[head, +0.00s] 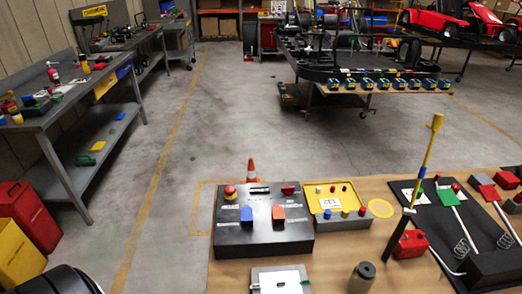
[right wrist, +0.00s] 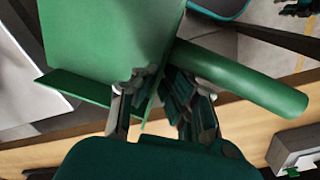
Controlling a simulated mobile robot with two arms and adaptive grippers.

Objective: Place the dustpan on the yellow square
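A green dustpan (right wrist: 110,45) fills the upper left of the right wrist view, and its thick rounded handle (right wrist: 250,85) runs to the right. My right gripper (right wrist: 158,80) has its fingertips close together at the dustpan, near where the handle meets the pan, and appears shut on it. The exact contact is partly hidden. The dustpan and my right gripper do not show in the head view. A yellow outline with a square corner (head: 196,206) is on the floor behind the front table, which hides part of it. My left gripper is not in view.
An orange cone (head: 252,172) stands by the yellow outline. The front table (head: 237,270) holds a black button box (head: 262,237), a yellow-topped panel (head: 338,206) and an upright yellow-topped lever (head: 427,160). A grey bench (head: 60,115) stands left. The middle floor is clear.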

